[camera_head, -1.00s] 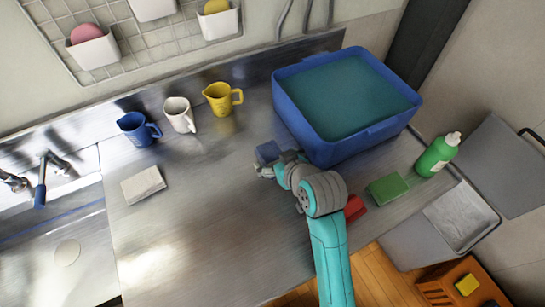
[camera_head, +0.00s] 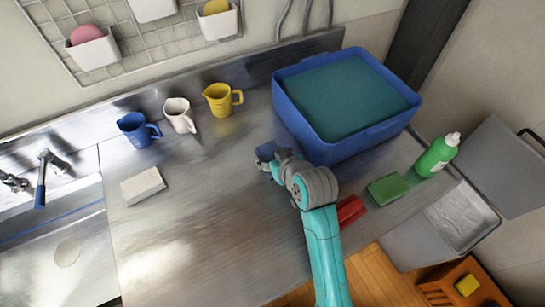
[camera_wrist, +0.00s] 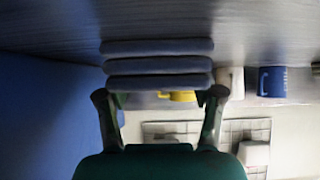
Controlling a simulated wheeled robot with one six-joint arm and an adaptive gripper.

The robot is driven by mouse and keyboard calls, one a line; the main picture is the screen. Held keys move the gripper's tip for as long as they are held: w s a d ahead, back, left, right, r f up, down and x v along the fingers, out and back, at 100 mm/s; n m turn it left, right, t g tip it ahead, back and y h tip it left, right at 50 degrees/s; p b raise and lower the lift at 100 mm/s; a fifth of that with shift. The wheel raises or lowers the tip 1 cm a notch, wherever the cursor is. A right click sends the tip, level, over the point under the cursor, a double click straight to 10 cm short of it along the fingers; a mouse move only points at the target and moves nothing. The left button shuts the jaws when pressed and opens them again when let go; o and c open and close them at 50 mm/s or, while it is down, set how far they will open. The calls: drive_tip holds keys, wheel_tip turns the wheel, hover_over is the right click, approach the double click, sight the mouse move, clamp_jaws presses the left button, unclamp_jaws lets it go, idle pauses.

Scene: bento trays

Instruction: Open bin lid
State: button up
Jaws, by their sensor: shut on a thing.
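A grey bin (camera_head: 460,216) with a pale crumpled inside stands off the right end of the counter. A flat grey panel (camera_head: 503,165) with a dark handle slants beside it at the upper right; it looks like the lid, standing away from the opening. My gripper (camera_head: 268,161) is over the counter, at the left of the large blue tub (camera_head: 333,157) and far from the bin. In the wrist view my gripper (camera_wrist: 160,95) is shut on a blue-grey layered block (camera_wrist: 158,66).
The blue tub has a flat teal surface inside. Blue (camera_head: 138,130), white (camera_head: 179,115) and yellow (camera_head: 221,99) mugs stand at the back. A pale sponge (camera_head: 143,185), red item (camera_head: 349,209), green sponge (camera_head: 388,189) and green bottle (camera_head: 437,156) are on the counter.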

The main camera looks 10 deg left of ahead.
sight(272, 156)
wheel_tip(272, 156, up, 9)
drive_tip(key=shift+r, duration=0.45)
drive_tip(key=shift+d, duration=0.1)
